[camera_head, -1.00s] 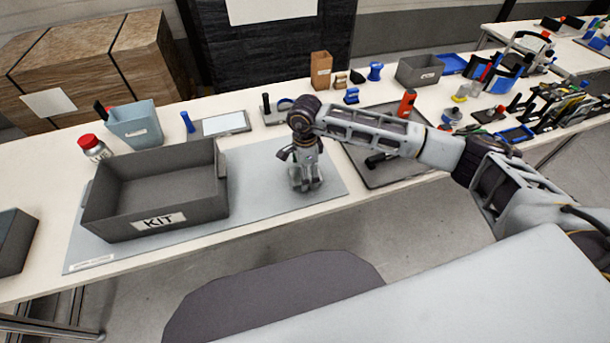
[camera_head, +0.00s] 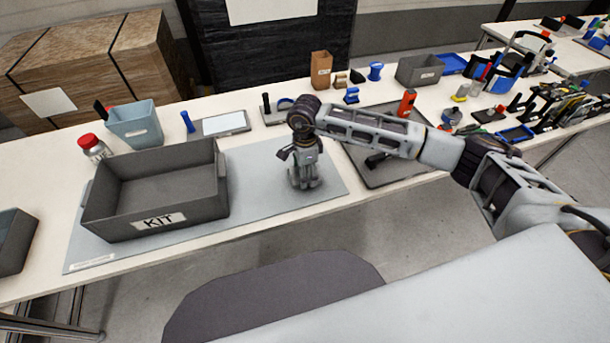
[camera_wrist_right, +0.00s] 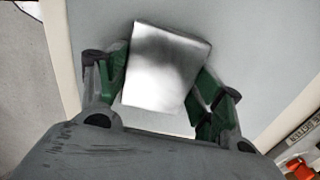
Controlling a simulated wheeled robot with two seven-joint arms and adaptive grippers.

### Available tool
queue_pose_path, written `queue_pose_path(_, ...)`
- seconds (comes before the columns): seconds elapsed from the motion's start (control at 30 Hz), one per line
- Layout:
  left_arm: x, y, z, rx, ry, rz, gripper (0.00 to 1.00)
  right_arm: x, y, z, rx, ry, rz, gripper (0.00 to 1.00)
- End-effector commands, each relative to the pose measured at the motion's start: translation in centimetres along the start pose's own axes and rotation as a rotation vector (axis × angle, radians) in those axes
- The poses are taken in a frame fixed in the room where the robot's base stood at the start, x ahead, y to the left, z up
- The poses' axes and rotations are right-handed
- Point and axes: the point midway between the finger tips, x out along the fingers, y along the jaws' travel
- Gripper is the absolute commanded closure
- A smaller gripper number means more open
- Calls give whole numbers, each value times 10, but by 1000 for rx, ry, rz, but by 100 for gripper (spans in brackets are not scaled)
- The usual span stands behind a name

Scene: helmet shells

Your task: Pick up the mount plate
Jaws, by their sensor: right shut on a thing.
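The mount plate (camera_wrist_right: 165,62) is a shiny silvery rectangular piece in the right wrist view. It sits slightly tilted between the two green-padded fingers of my right gripper (camera_wrist_right: 160,92), which is shut on it. In the head view my right gripper (camera_head: 304,180) points down at the grey-blue mat (camera_head: 265,180), to the right of the KIT bin. There the plate is mostly hidden by the fingers, and I cannot tell whether it touches the mat. My left gripper is not in view.
The grey KIT bin (camera_head: 205,200) stands on the mat to the left. A dark tray (camera_head: 400,172) lies to the right. The mat between bin and gripper is clear.

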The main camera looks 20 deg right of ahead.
Motion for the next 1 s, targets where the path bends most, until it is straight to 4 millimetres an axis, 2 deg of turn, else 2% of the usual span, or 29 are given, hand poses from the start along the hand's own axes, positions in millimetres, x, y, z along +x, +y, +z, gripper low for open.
queue_pose_path(0.27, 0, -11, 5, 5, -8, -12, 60, -3, -1, 0, 0, -1, -2, 76)
queue_pose_path(0.47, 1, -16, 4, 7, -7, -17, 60, -15, -1, 0, 0, 0, -3, 76)
queue_pose_path(0.67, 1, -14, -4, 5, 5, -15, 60, -40, -1, 0, -1, -1, -4, 76)
queue_pose_path(1.0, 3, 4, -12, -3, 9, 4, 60, -86, -1, 0, 0, -2, -4, 76)
